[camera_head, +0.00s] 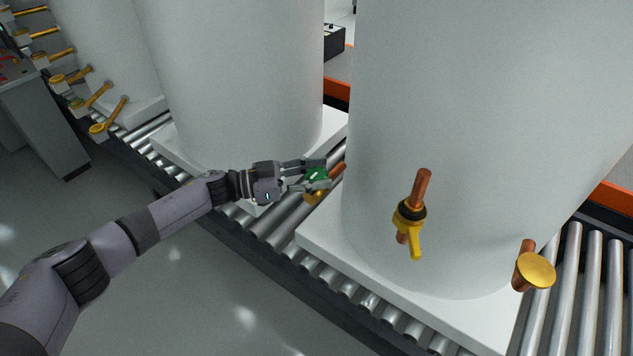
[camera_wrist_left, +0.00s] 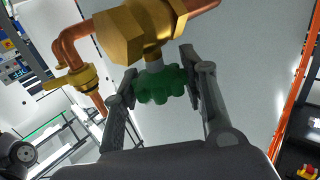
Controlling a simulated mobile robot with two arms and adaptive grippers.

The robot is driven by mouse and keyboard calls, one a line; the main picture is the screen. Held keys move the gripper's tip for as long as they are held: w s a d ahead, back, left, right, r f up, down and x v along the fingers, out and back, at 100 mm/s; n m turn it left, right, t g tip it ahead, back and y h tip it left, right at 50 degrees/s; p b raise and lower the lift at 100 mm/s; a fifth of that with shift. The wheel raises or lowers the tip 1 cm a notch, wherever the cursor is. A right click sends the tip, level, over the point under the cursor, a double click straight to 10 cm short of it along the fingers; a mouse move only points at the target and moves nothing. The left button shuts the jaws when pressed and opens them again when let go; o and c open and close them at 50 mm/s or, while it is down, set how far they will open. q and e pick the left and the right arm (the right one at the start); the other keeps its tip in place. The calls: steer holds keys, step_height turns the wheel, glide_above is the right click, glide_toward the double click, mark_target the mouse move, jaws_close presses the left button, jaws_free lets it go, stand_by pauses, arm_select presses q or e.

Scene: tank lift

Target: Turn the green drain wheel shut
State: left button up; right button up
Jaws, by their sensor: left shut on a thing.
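The green drain wheel (camera_head: 316,173) sits on a copper and brass pipe fitting low on the side of the nearer white tank (camera_head: 470,120). My left gripper (camera_head: 312,175) reaches it from the left and is shut on the wheel. In the left wrist view the wheel (camera_wrist_left: 160,86) shows as a lobed green knob between the two fingers, with the brass valve body (camera_wrist_left: 138,32) just beyond it. The wheel's turn position cannot be told. My right gripper is in neither view.
The tanks stand on white bases (camera_head: 420,300) on a roller conveyor (camera_head: 280,225). A yellow-handled valve (camera_head: 410,222) and a brass-capped pipe (camera_head: 535,270) stick out of the nearer tank. Grey floor (camera_head: 200,300) lies open in front of the conveyor.

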arm_select(q)
steer(key=shift+m+g, duration=0.3)
steer(key=shift+g, duration=0.1)
steer(key=o, duration=1.2)
steer(key=shift+a, duration=0.3)
steer(key=a, duration=0.3)
steer(key=s+a, duration=0.1)
steer(key=a, duration=0.7)
steer(key=shift+s+a, duration=0.1)
steer(key=shift+s, duration=0.25)
